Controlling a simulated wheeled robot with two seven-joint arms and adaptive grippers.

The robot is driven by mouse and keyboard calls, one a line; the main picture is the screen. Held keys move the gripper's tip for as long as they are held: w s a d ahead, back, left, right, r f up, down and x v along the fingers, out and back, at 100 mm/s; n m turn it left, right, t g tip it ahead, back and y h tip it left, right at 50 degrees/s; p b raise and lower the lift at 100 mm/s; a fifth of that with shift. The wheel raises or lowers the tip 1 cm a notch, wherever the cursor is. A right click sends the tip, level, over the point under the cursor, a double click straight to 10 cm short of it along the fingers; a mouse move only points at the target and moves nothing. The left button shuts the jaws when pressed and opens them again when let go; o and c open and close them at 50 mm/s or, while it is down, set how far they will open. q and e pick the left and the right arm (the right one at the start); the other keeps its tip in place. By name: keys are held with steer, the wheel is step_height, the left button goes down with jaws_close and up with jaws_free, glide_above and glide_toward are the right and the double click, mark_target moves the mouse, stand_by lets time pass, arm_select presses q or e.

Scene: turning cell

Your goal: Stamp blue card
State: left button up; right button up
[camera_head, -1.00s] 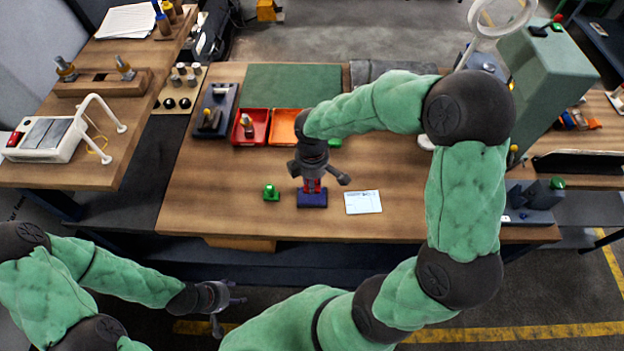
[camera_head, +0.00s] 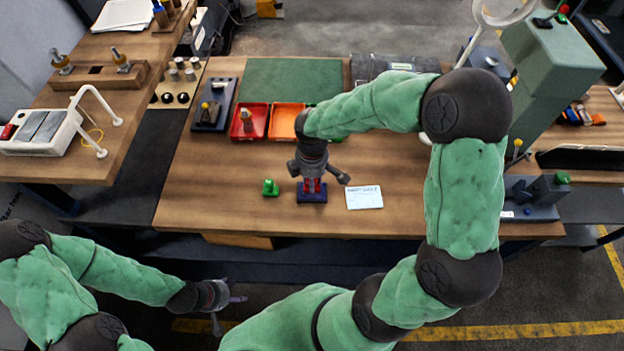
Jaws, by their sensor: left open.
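My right gripper (camera_head: 318,172) is above the workbench, pointing down, with its fingers spread to either side. A red stamp (camera_head: 312,185) is below and between its fingers, partly hidden by the gripper. The stamp is at a dark blue pad (camera_head: 312,197); I cannot tell whether it touches it. A pale blue-white card (camera_head: 364,197) lies flat to the right of the pad. A small green stamp-like piece (camera_head: 270,188) stands to the left of the pad. My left gripper (camera_head: 226,299) is open and empty, low in front of the bench.
A red tray (camera_head: 238,134) and an orange tray (camera_head: 283,130) stand behind, with a green mat (camera_head: 290,80) beyond. A dark fixture (camera_head: 532,210) is at the bench's right end. My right arm arches over the bench's right side. Bare wood surrounds the card.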

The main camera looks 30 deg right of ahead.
steer(key=shift+f+b, duration=0.35)
steer(key=shift+f, duration=0.15)
stand_by(0.5)
steer(key=shift+s+f, duration=0.1)
stand_by(0.9)
steer(key=shift+r+p, duration=3.05)
steer(key=shift+r, duration=0.55)
steer(key=shift+d, duration=0.1)
